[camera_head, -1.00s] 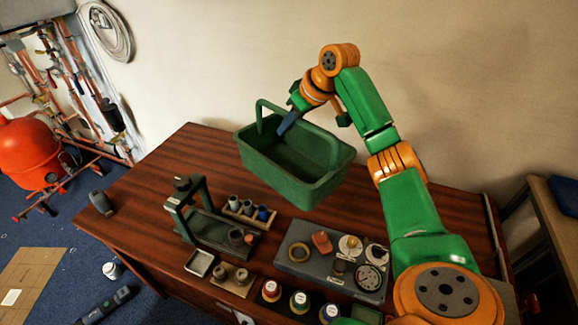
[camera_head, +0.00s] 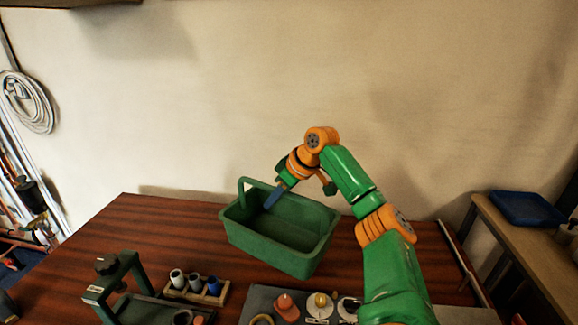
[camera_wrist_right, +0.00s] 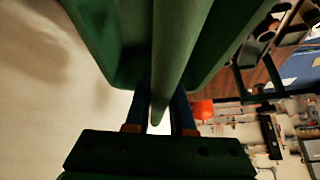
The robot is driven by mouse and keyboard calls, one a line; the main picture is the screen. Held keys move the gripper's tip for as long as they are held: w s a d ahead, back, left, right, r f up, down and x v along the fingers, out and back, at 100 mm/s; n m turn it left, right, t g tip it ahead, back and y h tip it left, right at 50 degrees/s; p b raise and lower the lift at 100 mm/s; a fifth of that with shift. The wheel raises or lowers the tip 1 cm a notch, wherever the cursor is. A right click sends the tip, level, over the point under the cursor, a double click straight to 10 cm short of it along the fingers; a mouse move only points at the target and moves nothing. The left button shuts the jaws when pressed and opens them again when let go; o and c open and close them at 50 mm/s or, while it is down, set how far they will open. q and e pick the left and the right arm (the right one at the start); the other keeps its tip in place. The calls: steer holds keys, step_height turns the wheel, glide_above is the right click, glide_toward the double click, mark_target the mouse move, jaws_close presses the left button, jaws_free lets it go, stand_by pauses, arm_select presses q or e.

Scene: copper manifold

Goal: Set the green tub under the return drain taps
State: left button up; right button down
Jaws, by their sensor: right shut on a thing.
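The green tub (camera_head: 268,250) is a rectangular open box with a raised handle, seen over the wooden bench in the head view. It looks empty, and its height above the bench is hard to judge. My right gripper (camera_head: 274,198) is shut on the tub, its blue fingers reaching down over the tub's inside. In the right wrist view my right gripper's fingers (camera_wrist_right: 160,112) flank a green bar of the tub (camera_wrist_right: 180,45). Copper pipework (camera_head: 14,238) shows at the left edge of the head view; the drain taps cannot be made out. My left gripper is not in view.
The wooden bench (camera_head: 105,240) carries a green-framed stand (camera_head: 122,275), a rack of small cylinders (camera_head: 215,297) and a grey tray of parts (camera_head: 258,300). A side table with a blue tray (camera_head: 525,208) stands at right. A wall is behind. Coiled hose (camera_head: 28,100) hangs at left.

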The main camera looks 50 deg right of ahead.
steer(key=b, duration=0.2)
glide_above(290, 236)
steer(key=f, duration=0.4)
steer(key=shift+w+a+f, duration=0.2)
steer(key=shift+f, duration=0.05)
steer(key=shift+s+d+f, duration=0.1)
steer(key=shift+s+f, duration=0.05)
steer(key=shift+f, duration=0.35)
steer(key=shift+s+d+f, duration=0.1)
steer(key=shift+f, duration=0.4)
steer(key=shift+f+b, duration=0.3)
steer(key=shift+f, duration=0.35)
steer(key=c, duration=0.8)
jaws_free()
steer(key=shift+o, duration=0.2)
